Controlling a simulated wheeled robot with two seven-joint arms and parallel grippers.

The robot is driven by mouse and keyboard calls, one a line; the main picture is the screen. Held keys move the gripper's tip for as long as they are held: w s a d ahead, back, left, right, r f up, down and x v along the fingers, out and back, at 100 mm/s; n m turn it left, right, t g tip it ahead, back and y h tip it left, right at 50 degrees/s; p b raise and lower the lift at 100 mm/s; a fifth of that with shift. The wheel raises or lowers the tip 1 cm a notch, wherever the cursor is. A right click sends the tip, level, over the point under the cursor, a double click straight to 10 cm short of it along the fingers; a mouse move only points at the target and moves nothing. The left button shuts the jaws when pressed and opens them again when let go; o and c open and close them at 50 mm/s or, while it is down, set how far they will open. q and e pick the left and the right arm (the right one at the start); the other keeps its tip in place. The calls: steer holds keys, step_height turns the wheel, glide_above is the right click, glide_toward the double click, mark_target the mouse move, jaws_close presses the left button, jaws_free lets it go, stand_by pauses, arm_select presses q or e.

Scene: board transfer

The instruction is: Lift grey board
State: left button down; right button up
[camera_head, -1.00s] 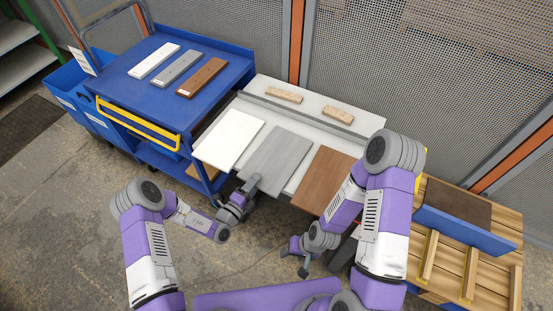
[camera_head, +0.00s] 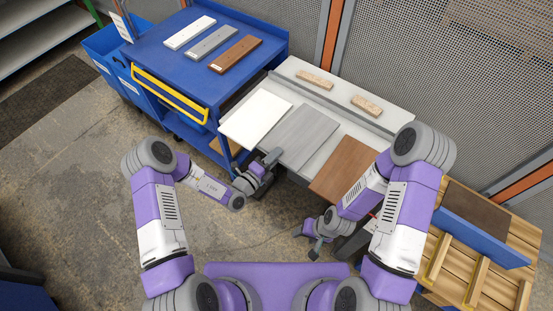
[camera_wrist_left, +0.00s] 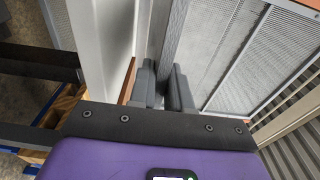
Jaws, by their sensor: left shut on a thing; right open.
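The grey board (camera_head: 306,134) lies between a white board (camera_head: 257,118) and a brown board (camera_head: 344,167) at the front of the pale worktable in the head view. My left gripper (camera_head: 274,157) is at its near left edge, shut on it. In the left wrist view the grey board (camera_wrist_left: 174,38) shows edge-on between the two fingers of my left gripper (camera_wrist_left: 163,88). I cannot tell whether the board is clear of the table. My right gripper (camera_head: 306,243) is open and empty, below and apart from the brown board.
The worktable (camera_head: 300,70) bears two small wooden pieces (camera_head: 314,79) behind a raised strip. A blue cart (camera_head: 165,65) at left holds small white, grey and brown pieces. A wooden pallet (camera_head: 485,240) with a blue panel stands at right. A mesh fence (camera_head: 450,80) is behind.

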arm_select(q)
step_height(320, 180, up, 7)
steer(key=p, duration=0.3)
steer(key=shift+f+p, duration=0.2)
steer(key=shift+p, duration=0.15)
step_height(320, 180, up, 3)
steer(key=p, duration=0.3)
steer(key=shift+r+p, duration=0.2)
steer(key=shift+p, duration=0.1)
steer(key=shift+f, duration=0.1)
